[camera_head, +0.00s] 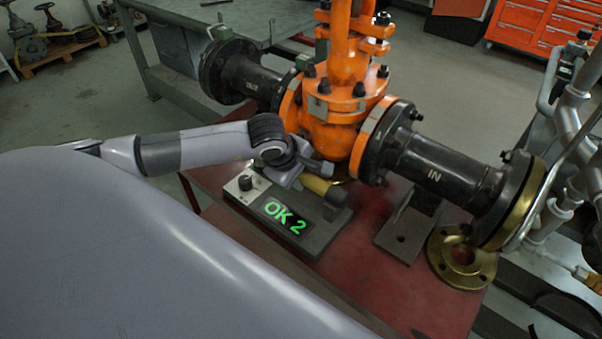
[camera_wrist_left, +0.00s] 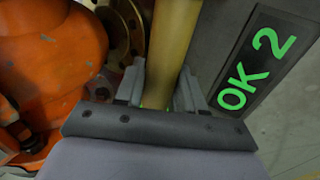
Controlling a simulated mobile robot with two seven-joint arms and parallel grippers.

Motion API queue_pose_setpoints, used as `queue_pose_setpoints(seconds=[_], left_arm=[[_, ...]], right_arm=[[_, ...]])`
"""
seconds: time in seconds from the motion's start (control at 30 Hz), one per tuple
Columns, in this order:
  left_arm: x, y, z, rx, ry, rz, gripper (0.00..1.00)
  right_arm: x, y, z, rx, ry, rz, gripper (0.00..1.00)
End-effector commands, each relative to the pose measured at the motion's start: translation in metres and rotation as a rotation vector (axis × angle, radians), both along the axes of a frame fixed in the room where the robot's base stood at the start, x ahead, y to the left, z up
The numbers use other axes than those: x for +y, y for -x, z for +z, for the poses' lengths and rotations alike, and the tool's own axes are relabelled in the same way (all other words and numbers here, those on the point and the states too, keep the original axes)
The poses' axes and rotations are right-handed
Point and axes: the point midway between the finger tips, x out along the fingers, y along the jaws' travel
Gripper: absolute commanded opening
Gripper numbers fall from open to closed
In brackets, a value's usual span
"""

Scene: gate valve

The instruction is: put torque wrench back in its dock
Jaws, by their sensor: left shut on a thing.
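The torque wrench shows as a yellow handle (camera_head: 322,187), which also runs between the fingers in the left wrist view (camera_wrist_left: 173,45). My left gripper (camera_head: 309,174) is shut on this handle; its fingers (camera_wrist_left: 160,88) stand on both sides of it. The dock (camera_head: 318,238) is a dark grey block with a lit green "OK 2" display (camera_head: 284,216) and a black knob. The handle is at the dock's back edge, near a dark upright piece on its right end. I cannot tell whether the wrench rests in the dock. The wrench's far end is hidden. My right gripper is not in view.
The orange gate valve (camera_head: 332,128) stands close behind my left gripper, with a black flanged pipe marked "IN" (camera_head: 434,172) to its right. A brass flange (camera_head: 462,258) and a bracket lie on the red table (camera_head: 369,275). Grey pipes rise at the right.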

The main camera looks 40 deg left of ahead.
Motion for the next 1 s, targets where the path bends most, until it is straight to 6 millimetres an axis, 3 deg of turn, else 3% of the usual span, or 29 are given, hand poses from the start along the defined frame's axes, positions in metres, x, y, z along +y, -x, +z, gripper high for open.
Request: queue_pose_setpoints(seconds=[0.03, 0.07, 0.1, 0.13, 0.47, 1.0], left_arm=[[0.000, -0.002, 0.003, -0.009, 0.002, -0.001, 0.00], [0.000, -0.002, 0.003, -0.009, 0.001, 0.000, 0.48], [0.000, -0.002, 0.003, -0.008, 0.001, 0.000, 0.61], [0.000, -0.002, 0.003, -0.008, 0.001, 0.000, 0.68], [0.000, 0.002, 0.000, 0.004, 0.000, 0.000, 0.68], [0.002, 0.030, 0.061, -0.006, 0.000, 0.000, 0.68]], right_arm=[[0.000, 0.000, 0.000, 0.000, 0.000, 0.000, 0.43], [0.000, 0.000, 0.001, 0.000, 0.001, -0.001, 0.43], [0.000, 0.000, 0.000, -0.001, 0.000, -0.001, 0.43], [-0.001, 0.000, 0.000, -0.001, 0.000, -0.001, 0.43], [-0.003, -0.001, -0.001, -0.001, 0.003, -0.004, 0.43], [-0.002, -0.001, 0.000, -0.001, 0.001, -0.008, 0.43]])
